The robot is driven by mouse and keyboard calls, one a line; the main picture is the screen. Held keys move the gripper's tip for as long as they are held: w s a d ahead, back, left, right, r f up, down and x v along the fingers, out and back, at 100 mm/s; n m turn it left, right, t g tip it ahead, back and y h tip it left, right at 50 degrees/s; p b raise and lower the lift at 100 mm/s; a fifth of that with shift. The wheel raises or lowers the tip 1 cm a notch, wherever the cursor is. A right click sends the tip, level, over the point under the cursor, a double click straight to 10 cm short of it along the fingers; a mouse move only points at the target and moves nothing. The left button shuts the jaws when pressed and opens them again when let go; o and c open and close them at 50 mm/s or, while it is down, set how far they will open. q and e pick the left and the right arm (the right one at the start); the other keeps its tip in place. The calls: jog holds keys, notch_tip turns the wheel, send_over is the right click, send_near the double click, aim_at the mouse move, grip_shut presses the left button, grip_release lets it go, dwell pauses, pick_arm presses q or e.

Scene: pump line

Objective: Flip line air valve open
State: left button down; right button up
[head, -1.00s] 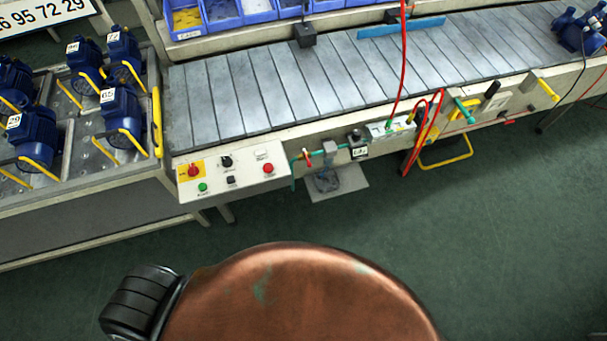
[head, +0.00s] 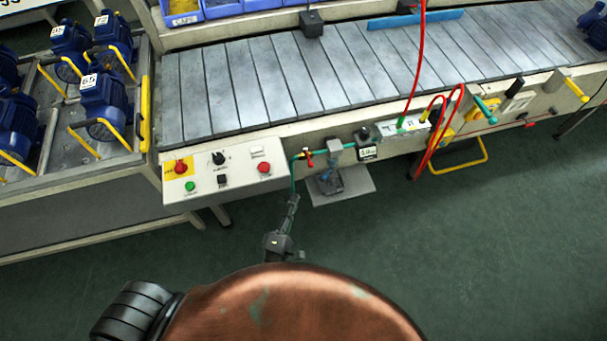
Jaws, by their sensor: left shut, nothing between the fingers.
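The line air valve (head: 308,158) is a small fitting with a red handle on a teal pipe at the front of the conveyor, just right of the control panel. Its red handle points roughly down, across the pipe, though it is small in the view. My left gripper (head: 293,201) is shut and empty. It reaches up from behind my copper-coloured body, its fingertips below and slightly left of the valve, apart from the handle in the picture. The tips overlap the lower end of the teal hose in view; I cannot tell whether they touch it. My right gripper is not in view.
The control panel (head: 222,172) with red and green buttons is left of the valve. A gauge unit (head: 366,146) and red hoses (head: 432,130) are to its right. A grey plate (head: 345,191) juts out below. Blue pumps (head: 103,95) stand on the left. Floor in front is clear.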

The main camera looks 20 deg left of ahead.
pick_arm(q)
send_near(308, 157)
jog(key=w, duration=0.3)
jog(key=shift+w+r, duration=0.1)
jog(key=shift+w, duration=0.05)
dwell(0.4)
jog(key=shift+d, duration=0.1)
